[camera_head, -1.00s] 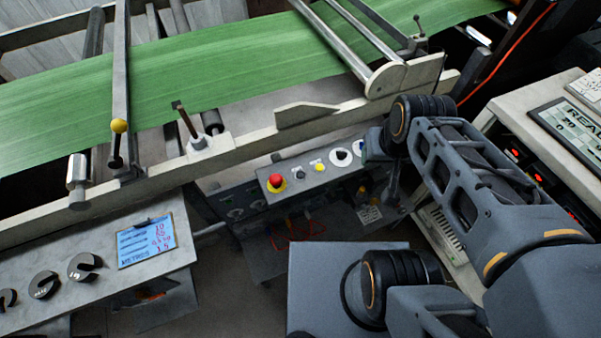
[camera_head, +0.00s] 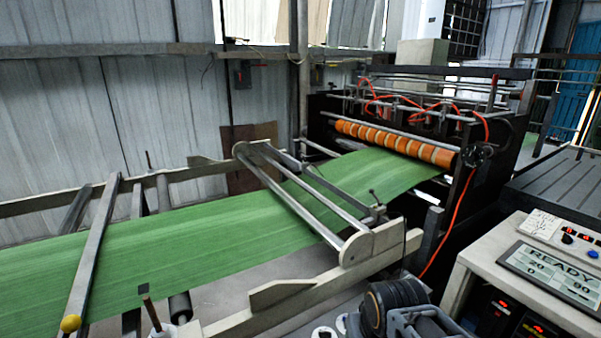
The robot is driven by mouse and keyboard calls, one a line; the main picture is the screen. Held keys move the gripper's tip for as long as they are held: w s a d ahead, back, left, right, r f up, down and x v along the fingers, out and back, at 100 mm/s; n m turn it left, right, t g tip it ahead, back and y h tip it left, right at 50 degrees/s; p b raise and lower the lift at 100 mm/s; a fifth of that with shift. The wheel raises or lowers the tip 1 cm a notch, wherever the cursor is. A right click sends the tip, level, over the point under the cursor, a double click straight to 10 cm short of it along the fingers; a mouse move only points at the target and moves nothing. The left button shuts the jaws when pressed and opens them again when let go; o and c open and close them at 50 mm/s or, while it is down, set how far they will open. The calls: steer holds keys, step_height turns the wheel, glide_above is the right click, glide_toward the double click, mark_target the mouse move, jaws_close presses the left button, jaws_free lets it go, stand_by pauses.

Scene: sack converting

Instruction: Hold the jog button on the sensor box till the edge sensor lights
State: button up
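The green web (camera_head: 200,240) runs from the lower left up to the roller machine at the right. A small dark head on a thin post (camera_head: 148,305) stands beside the web's near edge. Another thin post with a dark tip (camera_head: 373,197) stands by the far roller pair. I cannot tell which of them is the edge sensor, and I see no lit lamp on either. Only white rings of the button panel (camera_head: 323,333) show at the bottom edge. Its jog button cannot be made out.
A pale frame rail (camera_head: 230,318) borders the web's near side. A machine with an orange striped roller (camera_head: 395,143) and orange hoses stands at the back. A console display (camera_head: 553,270) at the right reads READY, with red digits below and beside it.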

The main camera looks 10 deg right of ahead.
jaws_close()
stand_by(1.5)
